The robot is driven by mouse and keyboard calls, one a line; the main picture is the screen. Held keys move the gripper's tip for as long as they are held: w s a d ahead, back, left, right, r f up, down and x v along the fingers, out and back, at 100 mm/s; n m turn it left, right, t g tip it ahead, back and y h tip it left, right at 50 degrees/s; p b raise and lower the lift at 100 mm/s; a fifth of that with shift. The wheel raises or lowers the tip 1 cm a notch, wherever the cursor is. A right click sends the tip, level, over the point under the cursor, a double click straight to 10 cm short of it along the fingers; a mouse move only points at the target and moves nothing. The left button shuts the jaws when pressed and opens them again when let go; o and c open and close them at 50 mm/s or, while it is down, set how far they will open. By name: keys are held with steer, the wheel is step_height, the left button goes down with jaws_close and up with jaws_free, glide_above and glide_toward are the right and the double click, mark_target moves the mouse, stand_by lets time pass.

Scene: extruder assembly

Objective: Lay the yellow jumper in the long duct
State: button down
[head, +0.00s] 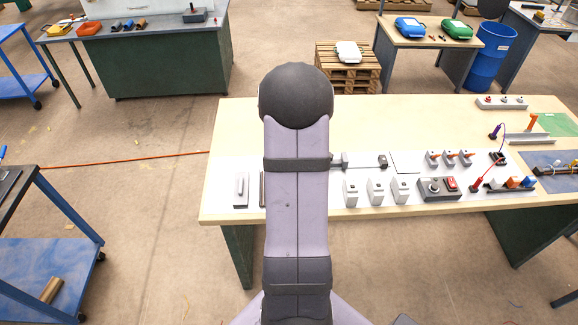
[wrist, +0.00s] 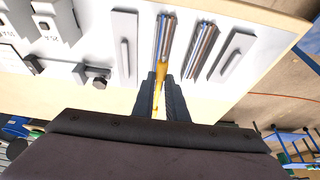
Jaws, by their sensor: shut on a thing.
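In the wrist view my gripper (wrist: 158,84) is shut on the yellow jumper (wrist: 163,70), a thin yellow piece that shows between and just beyond the fingertips. Two narrow metallic ducts lie side by side on the pale panel ahead. The jumper's far end lines up with the middle duct (wrist: 165,30); whether it touches the duct I cannot tell. The other duct (wrist: 204,42) lies slightly tilted to its right. I cannot tell which is the long one. In the head view my arm hides the gripper and jumper; only a dark strip of one duct (head: 263,189) shows.
A dark clamp-like part (wrist: 97,80) is left of my fingers. The head view shows white boxes (head: 375,191), a switch box (head: 438,189) and wired parts further right. The table's left edge is near.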

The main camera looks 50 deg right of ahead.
steer(key=shift+f+b, duration=3.1)
steer(key=shift+f, duration=0.85)
steer(key=shift+s+a+f+b, duration=0.4)
steer(key=shift+s+a+f, duration=0.05)
steer(key=c, duration=1.8)
jaws_free()
steer(key=shift+o, duration=0.6)
steer(key=shift+r+b, duration=0.3)
steer(key=shift+r, duration=0.5)
steer(key=v, duration=0.7)
steer(key=shift+w+d+b, duration=0.25)
steer(key=shift+b, duration=0.1)
steer(key=shift+r, duration=0.15)
